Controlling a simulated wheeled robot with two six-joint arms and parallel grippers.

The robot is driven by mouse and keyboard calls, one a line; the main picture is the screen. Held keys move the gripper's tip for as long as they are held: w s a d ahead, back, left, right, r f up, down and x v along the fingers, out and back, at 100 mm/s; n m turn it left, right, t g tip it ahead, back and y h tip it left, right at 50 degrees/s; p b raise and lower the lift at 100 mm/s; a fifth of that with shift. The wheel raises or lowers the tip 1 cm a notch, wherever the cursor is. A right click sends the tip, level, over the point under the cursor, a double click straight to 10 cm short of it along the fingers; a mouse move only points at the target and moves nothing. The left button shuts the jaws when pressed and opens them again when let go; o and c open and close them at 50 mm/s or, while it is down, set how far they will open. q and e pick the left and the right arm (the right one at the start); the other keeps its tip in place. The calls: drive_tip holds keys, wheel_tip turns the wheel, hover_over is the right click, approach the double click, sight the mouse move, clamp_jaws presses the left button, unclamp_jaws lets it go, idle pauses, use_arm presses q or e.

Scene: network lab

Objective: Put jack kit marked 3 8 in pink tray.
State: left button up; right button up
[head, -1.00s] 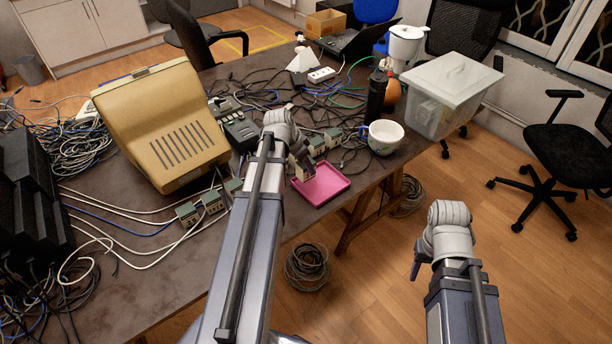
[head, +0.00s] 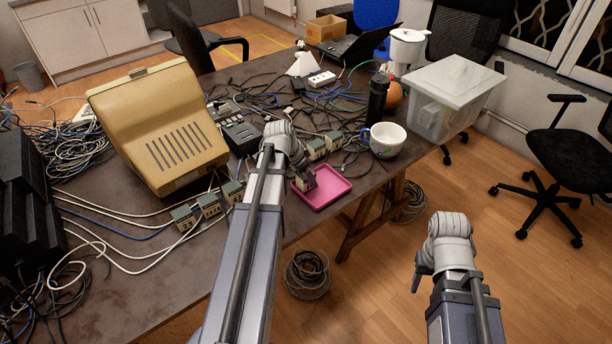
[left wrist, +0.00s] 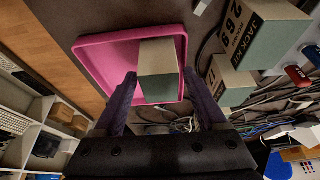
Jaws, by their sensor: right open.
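The pink tray (head: 338,194) lies near the table's right edge. A small beige and green jack kit box (head: 307,180) is inside the tray's outline; its marking cannot be read. In the left wrist view this box (left wrist: 160,60) sits between my left fingers, against the tray's pink floor (left wrist: 108,58). My left gripper (left wrist: 160,78) appears shut on the box, fingertips at its two sides. In the head view its fingers are mostly hidden by the wrist. My right gripper (head: 418,282) is open and empty, over the floor right of the table.
Several similar jack kit boxes (head: 208,205) stand left of my arm; others (head: 317,148) stand behind the tray. One lettered box (left wrist: 262,35) is beside the tray. A white mug (head: 387,140), black bottle (head: 377,98) and lidded bin (head: 455,90) are to the right. Cables clutter the table.

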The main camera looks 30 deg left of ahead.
use_arm(q)
drive_tip(key=shift+o, duration=0.2)
drive_tip(key=shift+r, duration=0.1)
drive_tip(key=shift+p+v, duration=0.75)
drive_tip(key=shift+p, duration=0.1)
drive_tip(key=p+v, duration=0.9)
drive_tip(key=v, duration=0.1)
drive_tip(key=shift+r+p, duration=0.35)
drive_tip(key=s+d+g+y, duration=0.1)
drive_tip(key=s+d, duration=0.3)
drive_tip(key=d, duration=0.6)
drive_tip(key=s+d+f+g+y, duration=0.1)
drive_tip(key=s+d, duration=0.3)
drive_tip(key=d, duration=0.7)
drive_tip(key=s+d+g+y, duration=0.1)
drive_tip(key=s+d, duration=0.3)
drive_tip(key=d, duration=0.7)
drive_tip(key=shift+s+f+n+g, duration=0.2)
drive_tip(key=shift+f+n+g, duration=0.1)
drive_tip(key=shift+g, duration=0.5)
drive_tip(key=shift+d, duration=0.15)
